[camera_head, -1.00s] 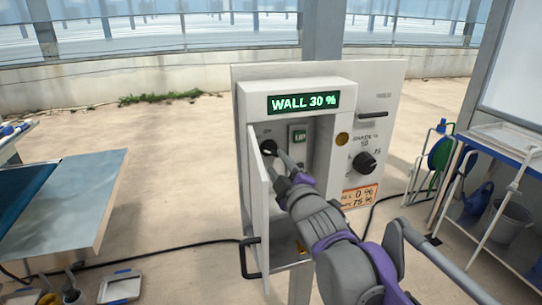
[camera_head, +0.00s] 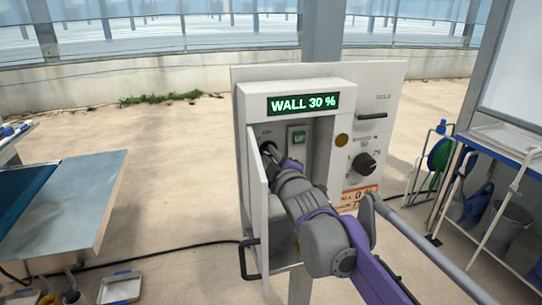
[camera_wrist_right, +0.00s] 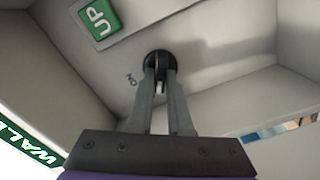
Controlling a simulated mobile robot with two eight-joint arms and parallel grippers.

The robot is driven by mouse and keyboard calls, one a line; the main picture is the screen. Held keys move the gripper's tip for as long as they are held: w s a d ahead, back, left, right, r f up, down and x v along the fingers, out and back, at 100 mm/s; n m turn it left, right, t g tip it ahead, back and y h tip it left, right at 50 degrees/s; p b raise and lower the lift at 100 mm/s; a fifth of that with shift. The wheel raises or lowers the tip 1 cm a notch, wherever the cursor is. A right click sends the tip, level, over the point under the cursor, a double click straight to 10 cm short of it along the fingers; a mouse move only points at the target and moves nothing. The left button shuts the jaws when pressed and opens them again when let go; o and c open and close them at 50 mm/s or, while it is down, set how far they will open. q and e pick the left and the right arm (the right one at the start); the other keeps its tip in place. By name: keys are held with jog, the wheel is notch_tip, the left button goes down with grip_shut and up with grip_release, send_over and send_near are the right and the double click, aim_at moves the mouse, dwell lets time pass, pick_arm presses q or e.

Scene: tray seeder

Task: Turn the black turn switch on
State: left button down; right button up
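The black turn switch (camera_head: 267,147) sits on the back wall inside the open white box (camera_head: 243,105), left of the green UP sign (camera_head: 299,139). My right gripper (camera_head: 275,156) reaches into the box with its fingertips at the switch. In the right wrist view the two fingers (camera_wrist_right: 160,80) are close together, one on each side of the switch's handle, in front of its round black base (camera_wrist_right: 160,57). They look closed on it. An ON mark (camera_wrist_right: 131,80) shows beside the switch. My left gripper is not in view.
The box's open door (camera_head: 257,215) stands close to the left of my right arm. A display (camera_head: 303,103) above reads WALL 30 %. A black knob (camera_head: 364,163) is on the panel to the right. A table (camera_head: 95,210) stands at the left.

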jog(key=shift+m, duration=0.3)
grip_shut()
jog(key=shift+d+r+m, duration=0.1)
jog(key=shift+m, duration=2.7)
jog(key=shift+d+r+m, duration=0.1)
jog(key=shift+m, duration=2.7)
jog(key=o, duration=0.7)
grip_release()
